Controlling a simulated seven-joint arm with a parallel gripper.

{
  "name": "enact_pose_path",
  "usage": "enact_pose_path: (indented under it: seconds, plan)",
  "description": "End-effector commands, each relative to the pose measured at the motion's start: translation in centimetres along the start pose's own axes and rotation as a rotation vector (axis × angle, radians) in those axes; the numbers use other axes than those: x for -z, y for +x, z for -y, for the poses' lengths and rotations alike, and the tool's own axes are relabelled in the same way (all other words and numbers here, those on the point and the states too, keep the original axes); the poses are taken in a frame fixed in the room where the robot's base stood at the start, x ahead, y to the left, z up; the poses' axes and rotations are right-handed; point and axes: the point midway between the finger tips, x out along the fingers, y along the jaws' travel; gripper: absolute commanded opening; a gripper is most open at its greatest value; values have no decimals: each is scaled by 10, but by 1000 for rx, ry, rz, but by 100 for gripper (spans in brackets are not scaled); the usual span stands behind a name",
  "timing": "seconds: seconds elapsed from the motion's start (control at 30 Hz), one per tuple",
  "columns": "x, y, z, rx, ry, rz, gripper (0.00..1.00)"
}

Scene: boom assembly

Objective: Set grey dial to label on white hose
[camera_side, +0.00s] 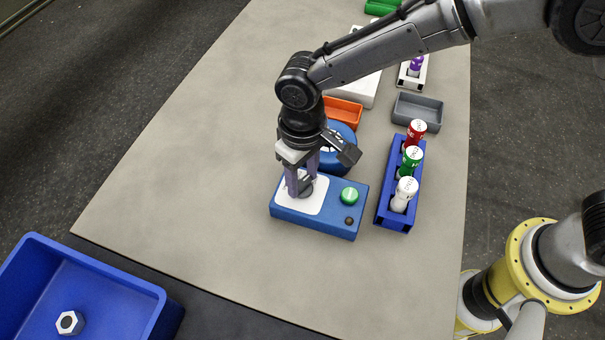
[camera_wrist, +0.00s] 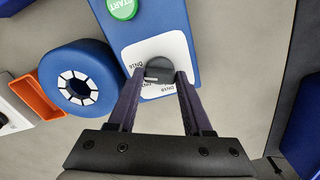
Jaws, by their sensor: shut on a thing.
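The grey dial (camera_side: 306,187) sits on the white plate (camera_side: 312,203) of a blue box (camera_side: 325,222). In the wrist view the round dark grey dial (camera_wrist: 158,69) is between the two fingertips, with a light mark on its face. Small labels (camera_wrist: 137,68) are printed around it, upside down and too small to read surely. My gripper (camera_side: 302,187) points down over the plate, and its fingers (camera_wrist: 160,77) are shut on the dial. The white hose (camera_side: 404,195) stands in the front slot of the blue rack (camera_side: 384,215). Its label is not legible.
A green START button (camera_side: 349,195) and a small dark knob (camera_side: 349,221) are on the box. Red (camera_side: 416,131) and green (camera_side: 412,159) hoses share the rack. A blue round part (camera_wrist: 82,88) and orange tray (camera_wrist: 36,97) are close by. The table's front left is clear.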

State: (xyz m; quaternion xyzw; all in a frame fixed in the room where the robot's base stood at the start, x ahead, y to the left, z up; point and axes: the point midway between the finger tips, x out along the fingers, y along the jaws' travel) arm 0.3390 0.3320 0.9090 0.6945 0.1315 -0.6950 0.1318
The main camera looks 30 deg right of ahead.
Motion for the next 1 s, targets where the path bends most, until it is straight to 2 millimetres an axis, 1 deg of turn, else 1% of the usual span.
enact_pose_path:
  seconds: [0.3,0.8,0.83,0.9,1.0]
  plan:
    - [1,-2,0,1,110,-3,0]
    - [1,-2,0,2,132,-3,0]
    - [1,-2,0,2,132,-3,52]
    - [1,-2,0,2,132,-3,64]
    - [1,-1,0,1,130,-2,80]
